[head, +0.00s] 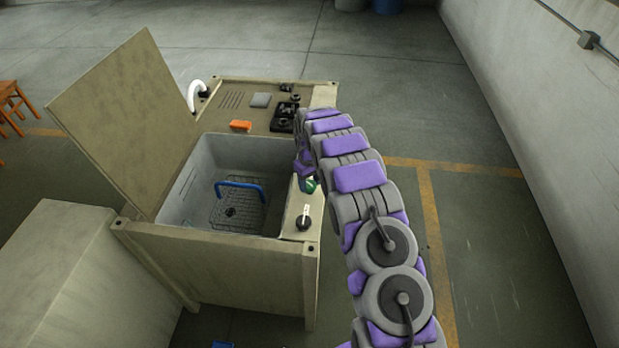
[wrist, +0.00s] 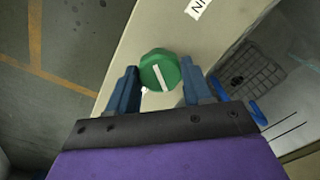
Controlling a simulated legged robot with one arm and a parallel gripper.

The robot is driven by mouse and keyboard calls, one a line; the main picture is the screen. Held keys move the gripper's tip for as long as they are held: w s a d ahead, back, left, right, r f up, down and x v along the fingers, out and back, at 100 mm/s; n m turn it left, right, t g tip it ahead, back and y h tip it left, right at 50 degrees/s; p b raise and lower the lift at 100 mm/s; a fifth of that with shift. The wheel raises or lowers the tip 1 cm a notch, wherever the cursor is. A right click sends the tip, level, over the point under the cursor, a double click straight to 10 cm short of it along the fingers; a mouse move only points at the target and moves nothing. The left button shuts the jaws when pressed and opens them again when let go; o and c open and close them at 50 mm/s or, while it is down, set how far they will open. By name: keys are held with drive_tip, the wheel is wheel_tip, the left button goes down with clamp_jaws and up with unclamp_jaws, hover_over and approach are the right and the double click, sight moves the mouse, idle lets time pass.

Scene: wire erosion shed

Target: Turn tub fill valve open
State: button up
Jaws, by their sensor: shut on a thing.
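The fill valve is a green knob (wrist: 160,70) with a white line across its face, which lies slanted in the wrist view. It sits on the beige rim (wrist: 133,50) of the machine. My gripper (wrist: 161,84) has a blue finger on either side of the knob and is shut on it. In the head view the green knob (head: 310,186) shows only in part, beside my gripper (head: 305,170) at the right edge of the tub (head: 200,160). My arm hides some of the rim there.
The tub's lid (head: 125,120) is raised at left. A blue handle (head: 240,185) and wire basket are inside the tub. An orange block (head: 240,126) lies behind. Floor at right is clear.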

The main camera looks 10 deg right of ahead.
sight(310, 184)
drive_tip(key=n+p, duration=0.2)
drive_tip(key=n, duration=0.1)
drive_tip(key=shift+r+n, duration=0.2)
drive_tip(key=shift+n, duration=0.1)
drive_tip(key=shift+f+n+p, duration=0.1)
drive_tip(key=shift+n+p, duration=0.85)
drive_tip(key=shift+n, duration=1.05)
drive_tip(key=shift+w, duration=0.1)
drive_tip(key=o, duration=1)
drive_tip(key=shift+o, duration=0.2)
wheel_tip(310, 184, up, 17)
drive_tip(key=shift+p, duration=0.4)
